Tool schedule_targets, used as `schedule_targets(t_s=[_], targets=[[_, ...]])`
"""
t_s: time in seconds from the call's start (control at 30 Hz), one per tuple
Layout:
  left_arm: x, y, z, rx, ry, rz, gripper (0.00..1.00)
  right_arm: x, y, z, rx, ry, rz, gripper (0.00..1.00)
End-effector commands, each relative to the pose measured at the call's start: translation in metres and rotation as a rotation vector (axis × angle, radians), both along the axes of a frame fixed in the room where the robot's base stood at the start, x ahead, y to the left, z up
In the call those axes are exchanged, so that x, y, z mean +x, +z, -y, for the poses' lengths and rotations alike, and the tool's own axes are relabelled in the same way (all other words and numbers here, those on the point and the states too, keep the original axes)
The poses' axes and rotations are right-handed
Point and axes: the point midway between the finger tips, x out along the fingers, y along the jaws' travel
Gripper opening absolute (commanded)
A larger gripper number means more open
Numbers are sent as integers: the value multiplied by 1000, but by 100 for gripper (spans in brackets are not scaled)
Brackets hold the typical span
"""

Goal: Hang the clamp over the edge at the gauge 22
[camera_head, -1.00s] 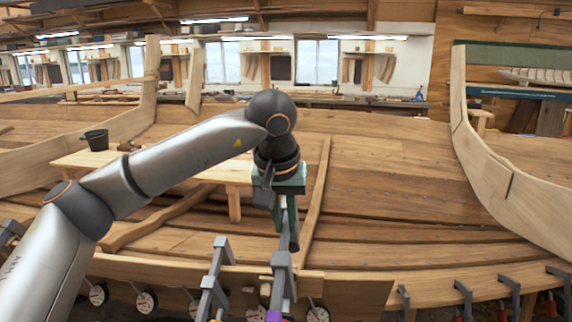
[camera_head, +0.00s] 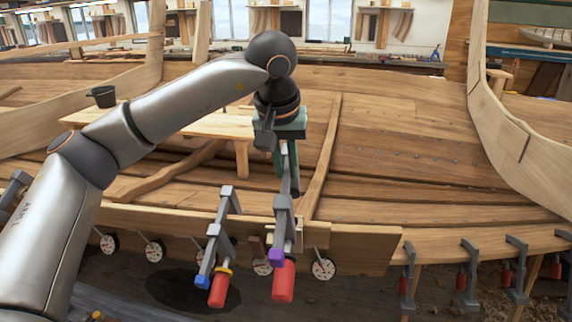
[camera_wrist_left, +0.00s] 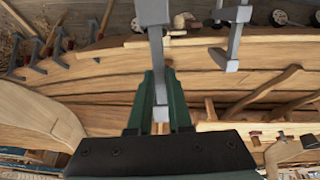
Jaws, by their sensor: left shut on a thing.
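My left gripper (camera_head: 288,178) points down and is shut on the grey bar of a clamp (camera_head: 283,205). This clamp has a purple pad and a red handle; it hangs in front of the near plank edge (camera_head: 350,238). I cannot tell whether it touches the edge. The left wrist view shows the green fingers (camera_wrist_left: 160,112) around the bar (camera_wrist_left: 157,60). Several round white dial gauges sit below the edge, including one left of the clamp (camera_head: 262,267) and one right (camera_head: 323,269). Their numbers are too small to read. My right gripper is out of view.
A second clamp (camera_head: 228,200) with a blue pad, yellow ring and red handle is close left of the held one. Several grey clamps (camera_head: 468,262) sit along the edge at right.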

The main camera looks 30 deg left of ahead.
Motion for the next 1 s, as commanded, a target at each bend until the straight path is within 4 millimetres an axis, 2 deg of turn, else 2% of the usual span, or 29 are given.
schedule_targets(t_s=[0.8,1.0], targets=[[25,-76,-5,-1,1,-4,0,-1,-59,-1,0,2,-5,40],[30,-90,-6,-2,-1,1,0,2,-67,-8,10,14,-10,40]])
